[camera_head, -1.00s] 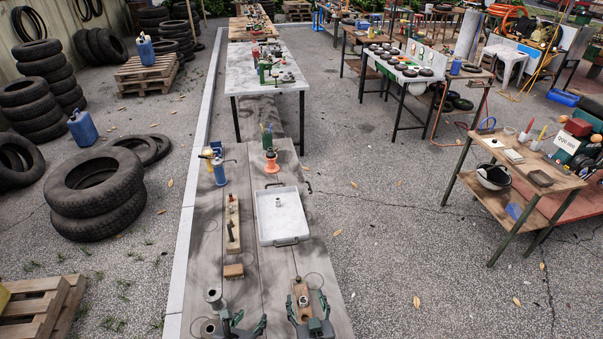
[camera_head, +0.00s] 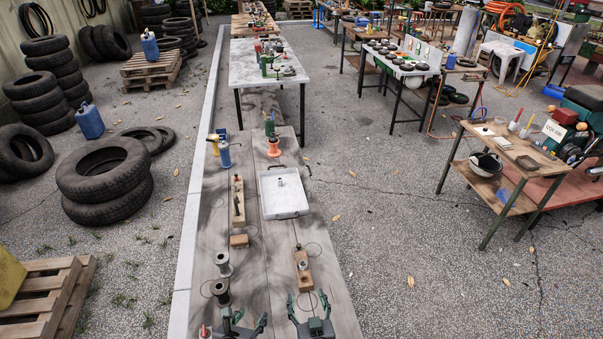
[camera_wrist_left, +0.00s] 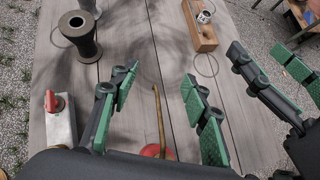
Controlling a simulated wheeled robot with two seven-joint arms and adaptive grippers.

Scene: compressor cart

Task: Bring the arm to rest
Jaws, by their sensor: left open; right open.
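My left gripper (camera_head: 245,318) is at the bottom of the head view, over the near end of the bench. Its green-padded fingers are spread and empty, as the left wrist view (camera_wrist_left: 160,92) shows. My right gripper (camera_head: 308,302) is beside it to the right, also open with nothing between its fingers. It also shows at the right edge of the left wrist view (camera_wrist_left: 268,62). Both grippers are apart from the wooden block (camera_head: 303,270) and the dark spools (camera_head: 222,289), which stand farther up the bench.
The long bench (camera_head: 262,295) holds a white tray (camera_head: 268,212), a long wooden block (camera_head: 238,218) and a small brown block (camera_head: 239,240). A red-knobbed grey piece (camera_wrist_left: 60,122) and a thin brass rod (camera_wrist_left: 159,118) are near my left gripper.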

